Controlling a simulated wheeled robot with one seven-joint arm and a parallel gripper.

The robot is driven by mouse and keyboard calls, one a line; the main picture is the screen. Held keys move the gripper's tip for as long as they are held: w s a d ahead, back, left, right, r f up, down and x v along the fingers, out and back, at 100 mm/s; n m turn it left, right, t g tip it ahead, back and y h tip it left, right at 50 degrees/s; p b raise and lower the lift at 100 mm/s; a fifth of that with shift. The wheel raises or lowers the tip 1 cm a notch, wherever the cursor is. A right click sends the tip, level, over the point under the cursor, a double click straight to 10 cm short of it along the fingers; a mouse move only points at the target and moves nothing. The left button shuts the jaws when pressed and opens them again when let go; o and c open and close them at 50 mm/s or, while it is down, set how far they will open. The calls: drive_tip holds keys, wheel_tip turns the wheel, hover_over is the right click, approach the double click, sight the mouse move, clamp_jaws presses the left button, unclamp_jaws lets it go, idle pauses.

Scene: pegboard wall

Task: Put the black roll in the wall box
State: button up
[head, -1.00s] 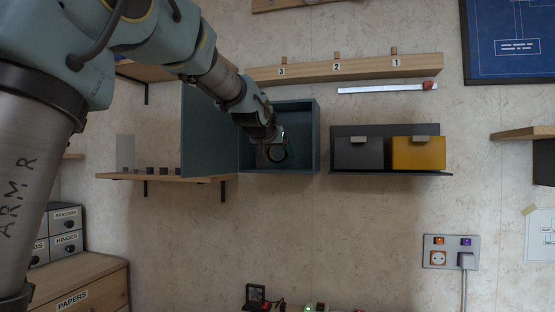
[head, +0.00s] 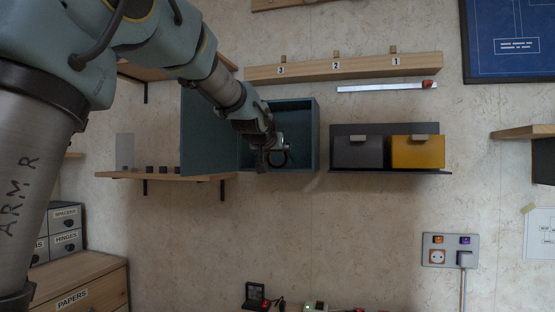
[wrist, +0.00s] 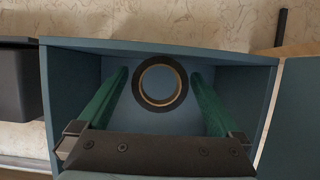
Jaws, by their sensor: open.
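The black roll (head: 287,157) is a dark ring with a pale hole, inside the open teal wall box (head: 313,135). In the head view it is low in the box, near the floor panel. It faces the wrist camera (wrist: 182,84), its hole showing the back of the box (wrist: 70,85). My gripper (head: 272,157) reaches into the box and partly covers the roll in the head view. In the wrist view its green fingers (wrist: 159,73) are spread open, one on each side of the roll with a gap to each.
The box's teal door (head: 208,135) stands open on the left, above a wooden shelf (head: 165,178). Right of the box is a rack with a grey drawer (head: 358,153) and a yellow drawer (head: 417,153). A numbered wooden rail (head: 340,67) runs above.

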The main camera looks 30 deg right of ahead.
drive_tip(key=b+v, duration=0.3)
drive_tip(key=v, duration=0.9)
drive_tip(key=shift+r, duration=0.1)
